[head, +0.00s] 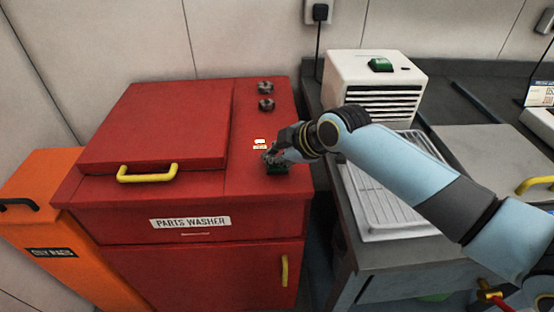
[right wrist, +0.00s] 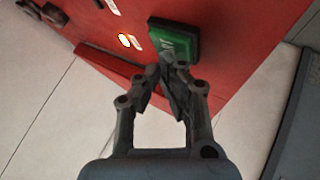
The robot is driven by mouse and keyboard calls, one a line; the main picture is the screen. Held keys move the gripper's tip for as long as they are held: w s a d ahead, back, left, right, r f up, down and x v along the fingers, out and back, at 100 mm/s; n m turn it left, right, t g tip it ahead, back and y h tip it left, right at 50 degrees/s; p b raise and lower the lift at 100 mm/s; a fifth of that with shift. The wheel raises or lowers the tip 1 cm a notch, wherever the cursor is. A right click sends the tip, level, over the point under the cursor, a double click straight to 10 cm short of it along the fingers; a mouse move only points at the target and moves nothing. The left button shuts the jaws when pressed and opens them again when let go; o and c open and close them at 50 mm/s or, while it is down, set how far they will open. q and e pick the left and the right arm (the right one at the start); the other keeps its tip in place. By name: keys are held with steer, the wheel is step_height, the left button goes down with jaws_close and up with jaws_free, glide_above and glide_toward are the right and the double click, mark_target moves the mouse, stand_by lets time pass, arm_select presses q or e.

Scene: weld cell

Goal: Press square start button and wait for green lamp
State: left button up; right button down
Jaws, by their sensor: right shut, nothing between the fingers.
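The square start button (right wrist: 172,44) is green in a dark housing, on the red top of the parts washer (head: 215,250). In the head view the button (head: 278,170) is partly covered by my right gripper (head: 271,157). The right gripper's fingers are shut and empty; in the right wrist view its fingertips (right wrist: 168,64) overlap the button's edge. I cannot tell whether they touch it. A small lamp (right wrist: 124,40) beside the button glows whitish yellow with an orange rim, not green. It also shows in the head view (head: 259,141). My left gripper is out of view.
Two dark knobs (head: 266,96) sit farther back on the washer's top, left of my right arm. The washer's lid has a yellow handle (head: 147,173). A white box with a green switch (head: 381,65) and a ribbed tray (head: 372,205) stand right. An orange bin (head: 70,235) stands left.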

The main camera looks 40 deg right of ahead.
steer(key=shift+r+p, duration=0.65)
steer(key=shift+r, duration=0.25)
step_height(320, 180, up, 5)
steer(key=p, duration=0.5)
stand_by(0.4)
